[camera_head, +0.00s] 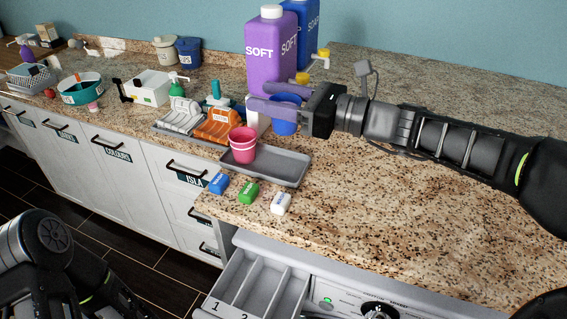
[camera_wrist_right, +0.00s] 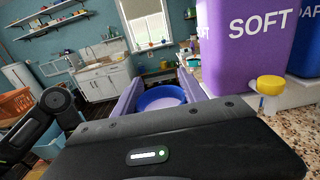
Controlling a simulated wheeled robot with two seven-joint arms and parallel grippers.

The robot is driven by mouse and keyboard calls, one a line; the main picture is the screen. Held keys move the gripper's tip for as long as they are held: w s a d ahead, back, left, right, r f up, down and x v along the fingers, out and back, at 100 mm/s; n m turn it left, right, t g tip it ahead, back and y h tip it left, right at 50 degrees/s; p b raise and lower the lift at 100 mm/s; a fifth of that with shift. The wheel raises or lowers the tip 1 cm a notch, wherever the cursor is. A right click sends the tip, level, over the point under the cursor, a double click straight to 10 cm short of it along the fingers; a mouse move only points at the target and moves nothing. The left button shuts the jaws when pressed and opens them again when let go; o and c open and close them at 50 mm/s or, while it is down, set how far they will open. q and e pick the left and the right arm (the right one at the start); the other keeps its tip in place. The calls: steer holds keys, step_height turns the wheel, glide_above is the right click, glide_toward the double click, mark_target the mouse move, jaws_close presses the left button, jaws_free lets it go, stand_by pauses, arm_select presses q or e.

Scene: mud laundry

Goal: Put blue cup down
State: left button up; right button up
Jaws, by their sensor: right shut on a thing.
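The blue cup (camera_head: 286,122) is between the lilac fingers of my right gripper (camera_head: 258,98), which is shut on it. In the head view the fingers cross the cup's upper part, and the cup appears behind the right part of the grey tray (camera_head: 290,167). I cannot tell whether its base touches anything. In the right wrist view the blue cup (camera_wrist_right: 162,98) shows its round rim between the two fingers, with the lower part hidden by the gripper body. My left arm shows at the bottom left, but its gripper is out of view.
A pink cup (camera_head: 243,148) stands on the tray's left part. Purple (camera_head: 270,50) and blue (camera_head: 308,30) bottles stand behind the gripper. The granite counter (camera_head: 400,215) is clear at right.

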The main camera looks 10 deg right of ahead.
mark_target(255, 138)
step_height(255, 138, down, 6)
steer(key=shift+f, duration=0.15)
stand_by(0.3)
step_height(255, 138, down, 3)
steer(key=shift+f+p, duration=0.2)
steer(key=shift+p, duration=0.1)
steer(key=shift+w+f, duration=0.1)
steer(key=shift+f, duration=0.1)
steer(key=shift+f, duration=0.2)
steer(key=o, duration=1.3)
steer(key=shift+r, duration=0.1)
steer(key=shift+r, duration=0.15)
